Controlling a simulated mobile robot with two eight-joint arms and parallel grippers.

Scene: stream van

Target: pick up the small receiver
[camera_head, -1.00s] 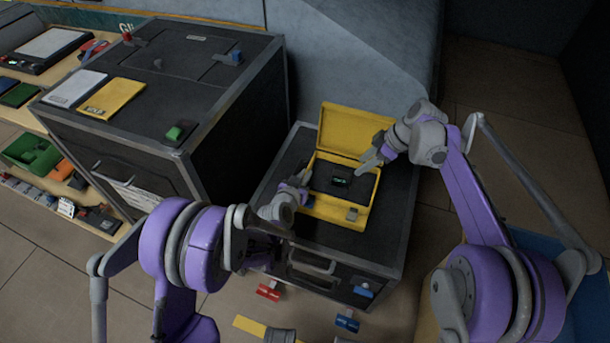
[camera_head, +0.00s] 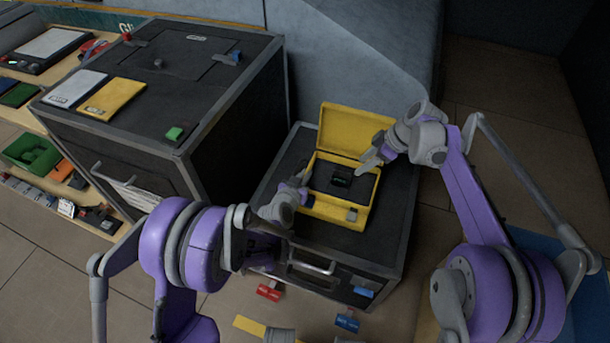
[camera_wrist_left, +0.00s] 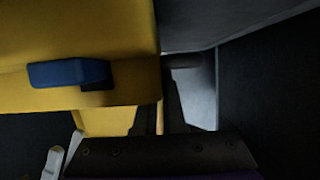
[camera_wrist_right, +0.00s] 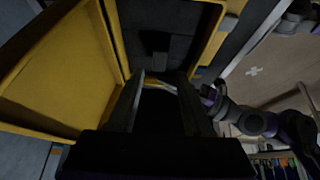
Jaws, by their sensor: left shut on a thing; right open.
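The small receiver (camera_head: 341,176) is a dark block with a faint green mark, seated in the dark foam of the open yellow case (camera_head: 333,210). In the right wrist view a small dark block, likely the receiver (camera_wrist_right: 162,62), stands in the foam beyond my fingertips. My left gripper (camera_head: 301,183) is shut at the case's left side, apparently on its yellow wall; the left wrist view shows the case (camera_wrist_left: 110,90) close up, with a blue latch (camera_wrist_left: 68,73). My right gripper (camera_head: 374,160) is open above the case's right side, apart from the receiver.
The case stands on a black equipment box (camera_head: 395,200) with bare top around it. Its yellow lid (camera_head: 355,132) stands raised behind. A larger black cabinet (camera_head: 230,110) is at left, with notebooks on top. Red and blue tags (camera_head: 268,291) show below the box.

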